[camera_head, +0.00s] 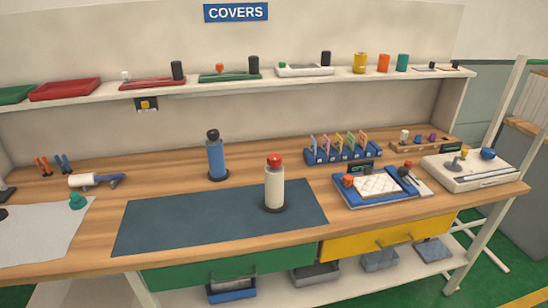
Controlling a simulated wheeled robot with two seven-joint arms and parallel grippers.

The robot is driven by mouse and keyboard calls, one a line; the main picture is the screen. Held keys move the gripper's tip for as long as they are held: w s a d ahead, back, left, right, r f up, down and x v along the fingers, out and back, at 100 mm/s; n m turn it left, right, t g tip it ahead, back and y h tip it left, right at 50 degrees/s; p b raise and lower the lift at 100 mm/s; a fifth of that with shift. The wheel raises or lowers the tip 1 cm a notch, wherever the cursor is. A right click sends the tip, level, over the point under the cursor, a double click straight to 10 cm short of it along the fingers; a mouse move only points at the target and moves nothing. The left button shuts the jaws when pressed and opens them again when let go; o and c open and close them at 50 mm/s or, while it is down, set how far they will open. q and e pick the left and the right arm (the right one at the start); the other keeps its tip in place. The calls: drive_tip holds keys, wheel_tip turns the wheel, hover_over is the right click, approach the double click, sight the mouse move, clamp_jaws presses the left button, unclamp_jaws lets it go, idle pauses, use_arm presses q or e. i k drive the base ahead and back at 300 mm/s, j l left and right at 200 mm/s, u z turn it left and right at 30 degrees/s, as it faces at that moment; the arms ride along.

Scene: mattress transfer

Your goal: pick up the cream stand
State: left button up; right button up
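The cream stand (275,187) looks like an upright cream cylinder with a red top and a dark round base. It stands near the right end of the dark blue mat (165,225) on the wooden workbench (400,234). A similar blue stand (216,158) with a black top is upright behind it to the left, at the mat's back edge. The two stands are apart. Neither of my grippers shows in the head view, and nothing touches the cream stand.
A blue rack (313,158) with coloured handles stands behind right. A blue tray (350,200) with a white quilted pad lies right, and a cream device (470,180) farther right. A white-and-blue tool (92,181) lies left. A shelf (220,85) runs above. The mat's left part is clear.

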sight(274, 203)
drive_tip(key=i+l+u, duration=0.2)
drive_tip(key=i, duration=0.3)
drive_tip(key=i+l+u, duration=0.15)
drive_tip(key=i+l, duration=0.3)
drive_tip(key=l+u, duration=0.1)
drive_tip(key=k+l, duration=0.15)
drive_tip(key=k, duration=0.15)
drive_tip(key=i+j, duration=0.1)
drive_tip(key=i, duration=0.4)
